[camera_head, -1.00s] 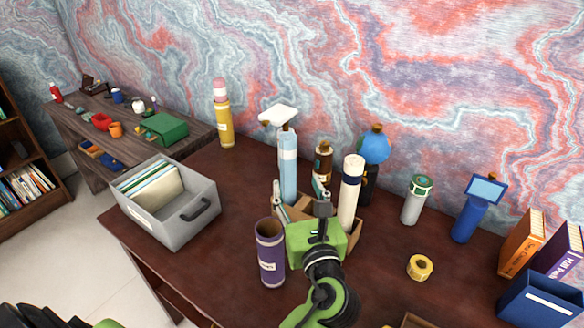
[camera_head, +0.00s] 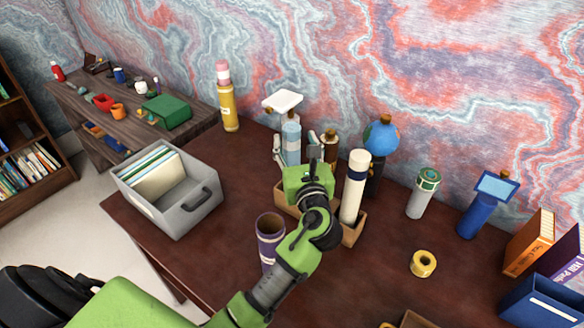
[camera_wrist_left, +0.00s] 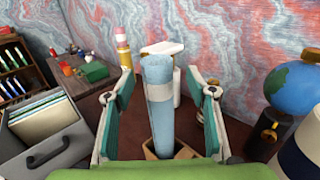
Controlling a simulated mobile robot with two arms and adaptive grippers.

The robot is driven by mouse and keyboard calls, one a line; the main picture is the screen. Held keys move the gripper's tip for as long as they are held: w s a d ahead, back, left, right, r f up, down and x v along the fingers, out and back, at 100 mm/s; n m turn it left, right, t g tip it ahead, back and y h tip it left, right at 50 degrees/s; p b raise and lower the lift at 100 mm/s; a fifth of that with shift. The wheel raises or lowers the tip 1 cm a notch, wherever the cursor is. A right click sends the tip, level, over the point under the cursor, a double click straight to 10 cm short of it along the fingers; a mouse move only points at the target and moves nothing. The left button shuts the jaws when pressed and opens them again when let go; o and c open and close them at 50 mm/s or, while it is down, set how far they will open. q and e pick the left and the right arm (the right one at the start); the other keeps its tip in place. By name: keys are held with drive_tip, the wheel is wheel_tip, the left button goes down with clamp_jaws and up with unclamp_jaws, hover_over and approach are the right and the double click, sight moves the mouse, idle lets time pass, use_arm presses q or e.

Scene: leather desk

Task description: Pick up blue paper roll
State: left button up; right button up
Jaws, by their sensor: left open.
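In the left wrist view the blue roll (camera_wrist_left: 158,108) stands between the two fingers, with gaps on both sides. My left gripper (camera_head: 305,152) is open around the roll; it also shows in the left wrist view (camera_wrist_left: 160,95). My right gripper is not in view.
A white roll with dark bands (camera_head: 354,187) stands just right of my gripper. A purple tube (camera_head: 269,240) stands in front, close to my arm. A globe (camera_head: 381,138) and a brown bottle (camera_head: 329,142) stand behind. A grey file box (camera_head: 180,215) is at left.

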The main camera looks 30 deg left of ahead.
use_arm(q)
drive_tip(key=p+x, duration=0.1)
drive_tip(key=x, duration=0.2)
drive_tip(key=shift+w+a+r, duration=0.1)
drive_tip(key=shift+a+r, duration=0.05)
drive_tip(key=shift+a, duration=0.25)
drive_tip(key=shift+w+a, duration=0.1)
drive_tip(key=shift+w, duration=0.1)
clamp_jaws()
